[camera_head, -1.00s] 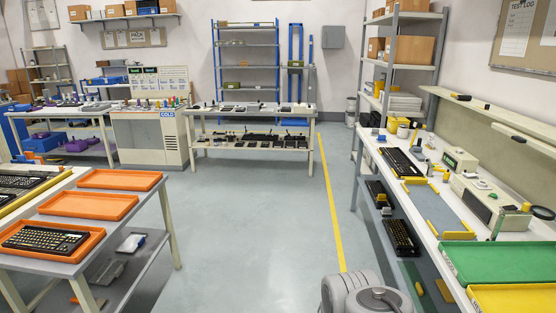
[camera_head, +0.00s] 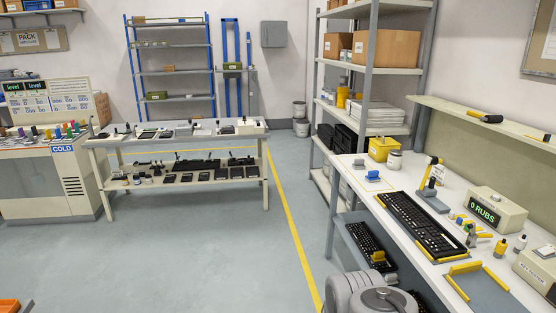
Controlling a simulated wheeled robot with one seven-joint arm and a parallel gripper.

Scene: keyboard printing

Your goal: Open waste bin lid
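Part of my own grey arm shows at the bottom edge, but my gripper is out of view.
A long workbench (camera_head: 410,237) with a black keyboard (camera_head: 420,226) runs along the right. Grey shelving (camera_head: 390,70) stands behind it. A low table (camera_head: 180,140) stands left of centre. The floor (camera_head: 230,240) with a yellow line (camera_head: 291,222) is clear between them.

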